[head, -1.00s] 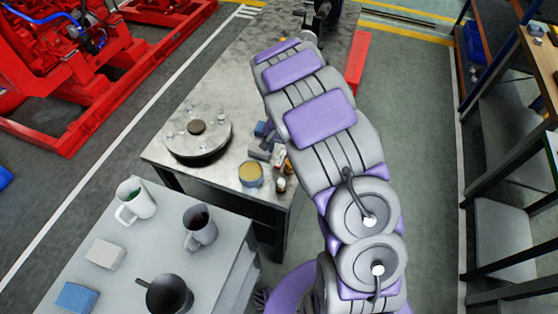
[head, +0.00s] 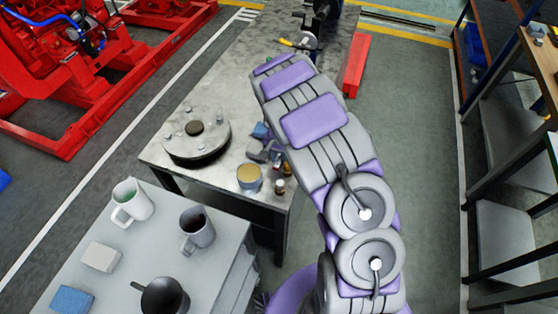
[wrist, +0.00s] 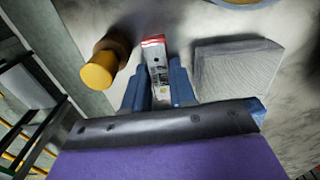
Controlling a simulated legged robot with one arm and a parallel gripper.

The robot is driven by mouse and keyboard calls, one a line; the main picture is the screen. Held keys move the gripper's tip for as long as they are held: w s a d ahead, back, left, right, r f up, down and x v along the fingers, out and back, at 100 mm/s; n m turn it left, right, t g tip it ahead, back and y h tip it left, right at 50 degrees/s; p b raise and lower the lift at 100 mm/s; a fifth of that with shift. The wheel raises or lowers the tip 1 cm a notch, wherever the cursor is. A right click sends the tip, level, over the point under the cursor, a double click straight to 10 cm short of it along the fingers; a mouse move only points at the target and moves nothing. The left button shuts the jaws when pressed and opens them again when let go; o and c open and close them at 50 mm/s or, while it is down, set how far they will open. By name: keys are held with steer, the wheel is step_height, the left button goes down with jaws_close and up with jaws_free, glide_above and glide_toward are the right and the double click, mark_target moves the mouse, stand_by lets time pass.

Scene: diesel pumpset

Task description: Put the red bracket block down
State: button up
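In the wrist view, the red bracket block (wrist: 154,58) shows a red far end and a pale, marked upper face with a dark hole. My gripper (wrist: 160,88) has its two blue fingers on either side of the block's near part, with no clear gap between fingers and block. The gripper looks shut on it, low over the grey metal table (wrist: 225,22). Whether the block's underside touches the table is hidden.
A grey block (wrist: 235,65) lies right of the red block. A bottle with a yellow cap (wrist: 98,72) stands close on the left. A tin (head: 249,177) and a round flanged plate (head: 196,142) share the table. Mugs (head: 132,200) stand on the nearer table.

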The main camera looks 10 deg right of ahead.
steer(key=shift+d, duration=0.15)
jaws_close()
